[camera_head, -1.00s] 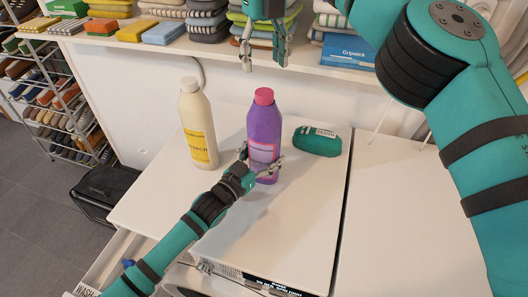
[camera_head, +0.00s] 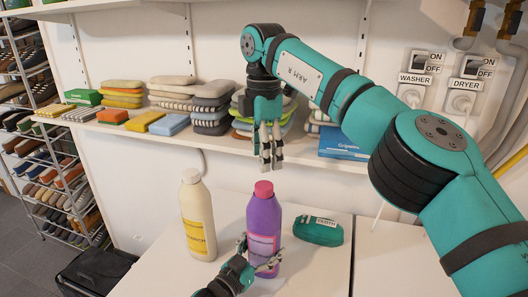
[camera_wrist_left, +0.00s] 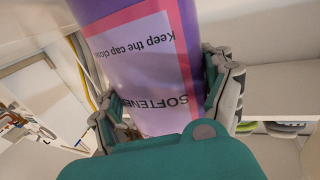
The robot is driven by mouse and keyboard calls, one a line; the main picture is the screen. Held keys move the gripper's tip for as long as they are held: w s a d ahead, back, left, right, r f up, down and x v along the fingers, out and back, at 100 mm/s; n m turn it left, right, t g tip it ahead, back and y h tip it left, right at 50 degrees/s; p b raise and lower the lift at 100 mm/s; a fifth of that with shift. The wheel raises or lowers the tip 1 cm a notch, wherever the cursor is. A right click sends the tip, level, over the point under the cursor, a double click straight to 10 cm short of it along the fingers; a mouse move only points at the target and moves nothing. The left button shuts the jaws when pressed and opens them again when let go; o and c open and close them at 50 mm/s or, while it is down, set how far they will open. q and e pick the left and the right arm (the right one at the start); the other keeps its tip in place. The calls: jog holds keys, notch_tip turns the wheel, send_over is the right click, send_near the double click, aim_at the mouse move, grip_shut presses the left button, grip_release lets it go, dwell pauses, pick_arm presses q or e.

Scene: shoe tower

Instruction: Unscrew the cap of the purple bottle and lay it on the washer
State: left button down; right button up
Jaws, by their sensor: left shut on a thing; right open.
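The purple bottle (camera_head: 264,226) stands upright on the white washer top (camera_head: 310,270), with its pink-red cap (camera_head: 264,189) on. My left gripper (camera_head: 259,262) is shut around the lower body of the bottle; the left wrist view shows its fingers (camera_wrist_left: 170,100) on both sides of the purple bottle (camera_wrist_left: 95,10) and its pink-edged label, which reads SOFTENER in part. My right gripper (camera_head: 271,160) is open and empty, pointing down above the cap and apart from it, with its fingers in front of the shelf.
A cream bottle (camera_head: 198,220) stands left of the purple one. Behind, a shelf (camera_head: 150,135) holds stacks of folded cloths, sponges and a blue box (camera_head: 343,143). A shoe rack (camera_head: 50,150) stands far left.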

aim_at(264, 185)
jog(key=m, duration=0.7)
jog(key=shift+f+m, duration=0.2)
jog(key=shift+m, duration=0.3)
notch_tip(264, 185, down, 8)
jog(key=shift+r, duration=0.2)
